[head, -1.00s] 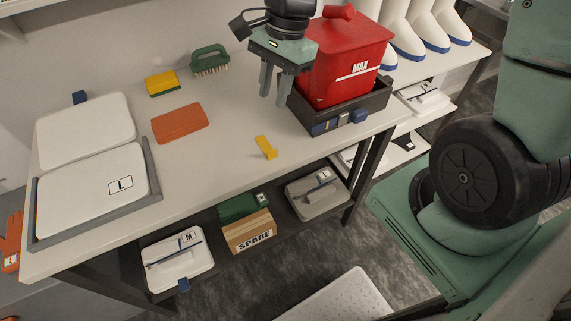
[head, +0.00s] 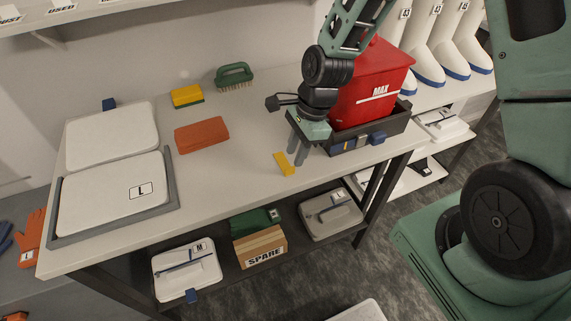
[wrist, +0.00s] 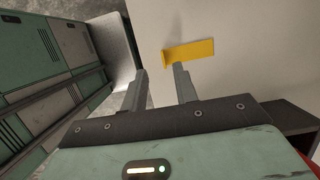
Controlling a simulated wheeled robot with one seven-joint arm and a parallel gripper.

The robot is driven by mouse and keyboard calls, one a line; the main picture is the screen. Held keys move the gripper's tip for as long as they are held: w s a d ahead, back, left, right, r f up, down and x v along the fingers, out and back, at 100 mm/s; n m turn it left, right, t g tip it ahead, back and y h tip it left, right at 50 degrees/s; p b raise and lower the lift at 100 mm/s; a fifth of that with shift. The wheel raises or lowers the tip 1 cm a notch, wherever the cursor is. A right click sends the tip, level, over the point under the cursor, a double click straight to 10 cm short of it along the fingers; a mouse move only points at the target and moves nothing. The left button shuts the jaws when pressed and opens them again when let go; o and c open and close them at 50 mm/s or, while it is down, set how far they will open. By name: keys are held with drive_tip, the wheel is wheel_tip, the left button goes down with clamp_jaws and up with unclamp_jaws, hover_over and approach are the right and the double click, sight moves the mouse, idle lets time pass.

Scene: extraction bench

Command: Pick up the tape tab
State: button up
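The tape tab is a small yellow strip (head: 284,164) with a bent-up end, lying on the bench near its front edge. In the wrist view the yellow tab (wrist: 190,51) lies just beyond my fingertips, its bent end in line with the space between them. My gripper (head: 297,153) is low over the bench, just right of the tab in the head view. In the wrist view my gripper (wrist: 160,72) has its two fingers apart with nothing between them. I cannot tell the exact height of the fingertips above the bench.
A red bin marked MAX (head: 372,85) stands in a dark tray (head: 395,127) close to the right of my gripper. An orange block (head: 202,134), a yellow sponge (head: 187,96) and a green brush (head: 234,75) lie farther back left. The bench (head: 235,180) left of the tab is clear.

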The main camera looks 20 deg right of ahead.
sight(287, 170)
drive_tip(key=shift+w+d+p+x, duration=0.15)
drive_tip(key=shift+p+x, duration=0.15)
drive_tip(key=shift+x, duration=1.05)
drive_tip(key=shift+w+d+p+x, duration=0.1)
drive_tip(key=shift+p+x, duration=0.2)
drive_tip(key=shift+x, duration=1.1)
clamp_jaws()
